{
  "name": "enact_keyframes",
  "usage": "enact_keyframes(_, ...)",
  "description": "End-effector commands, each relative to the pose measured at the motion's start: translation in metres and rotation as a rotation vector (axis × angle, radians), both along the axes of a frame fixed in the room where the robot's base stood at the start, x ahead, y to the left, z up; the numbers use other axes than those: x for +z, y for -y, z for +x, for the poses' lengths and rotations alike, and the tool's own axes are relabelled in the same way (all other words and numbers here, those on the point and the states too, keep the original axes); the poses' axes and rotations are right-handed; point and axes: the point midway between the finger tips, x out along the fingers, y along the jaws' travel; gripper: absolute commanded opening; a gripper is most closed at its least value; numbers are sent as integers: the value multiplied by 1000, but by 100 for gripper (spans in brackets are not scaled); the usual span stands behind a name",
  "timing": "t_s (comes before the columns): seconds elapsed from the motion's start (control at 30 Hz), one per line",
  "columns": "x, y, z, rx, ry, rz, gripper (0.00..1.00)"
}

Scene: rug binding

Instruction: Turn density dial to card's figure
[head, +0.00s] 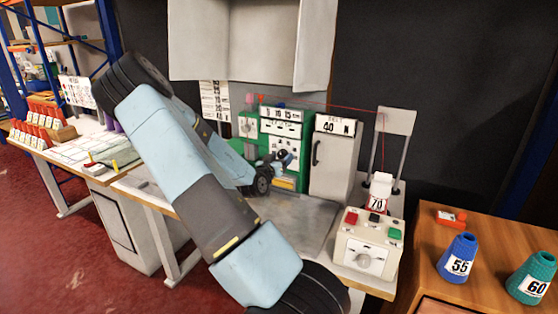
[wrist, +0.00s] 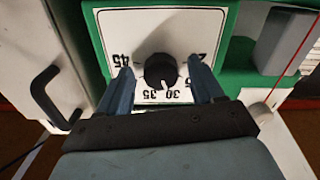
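The density dial is a black round knob (wrist: 160,71) on a white scale plate (wrist: 112,22) on the green machine (head: 247,150). In the wrist view the scale appears turned over, with 45 at left, figures like 35 and 30 below and 25 at right. The knob's white mark points down, near 30. My gripper (wrist: 163,88) is open, its two blue fingers on either side of the knob with gaps visible. In the head view my gripper (head: 283,158) is at the machine's front, partly covering the plate. A card reading 40 N (head: 335,126) is above the grey-white cabinet.
The grey-white cabinet (head: 333,165) stands right of the machine; its dark handle (wrist: 45,98) is left in the wrist view. A red thread (head: 330,106) crosses above.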

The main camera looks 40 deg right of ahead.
Motion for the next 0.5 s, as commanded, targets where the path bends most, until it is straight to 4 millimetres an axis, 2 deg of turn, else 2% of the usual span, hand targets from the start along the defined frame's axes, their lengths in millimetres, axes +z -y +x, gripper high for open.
enact_keyframes(0.07,0,0,0,0,0,0,58)
enact_keyframes(0.5,0,0,0,0,0,0,16)
